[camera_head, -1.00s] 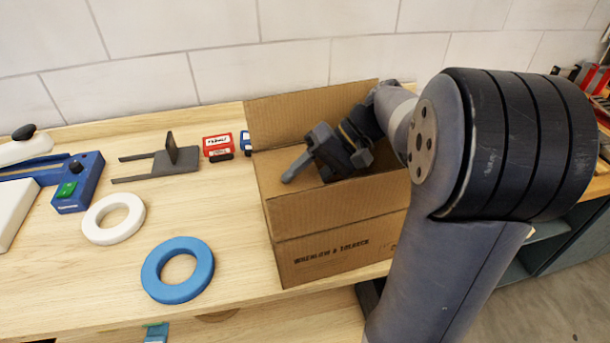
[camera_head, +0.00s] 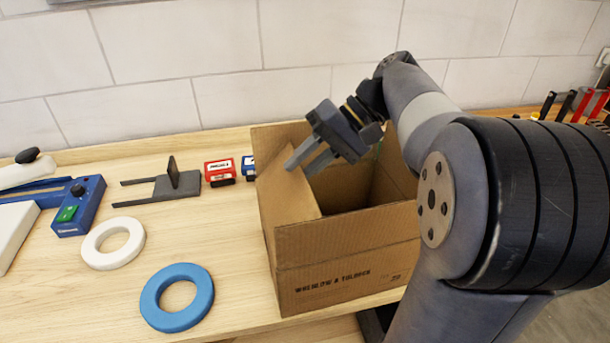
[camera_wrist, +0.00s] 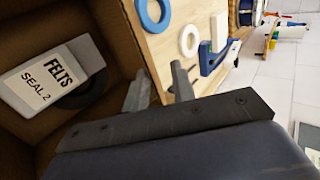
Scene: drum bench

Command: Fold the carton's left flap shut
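The open carton (camera_head: 345,275) stands on the bench under my arm. Its left flap (camera_head: 287,195) appears to lean inward over the left part of the opening; its exact angle is hard to tell. My gripper (camera_head: 300,168) is above the left side, with its fingers apart and pointing down-left at the flap's upper edge. In the wrist view, the fingers (camera_wrist: 155,78) show a gap, one against brown cardboard and the other against the bench. Contact with the flap cannot be told. A white box marked FELTS (camera_wrist: 50,75) lies inside the carton.
The carton's back flap (camera_head: 275,138) stands up. Left of the carton are a blue ring (camera_head: 177,312), a white ring (camera_head: 113,262), a grey forked fixture (camera_head: 178,185) and a red box (camera_head: 220,168). A tiled wall (camera_head: 330,35) is behind. My arm hides the carton's right side.

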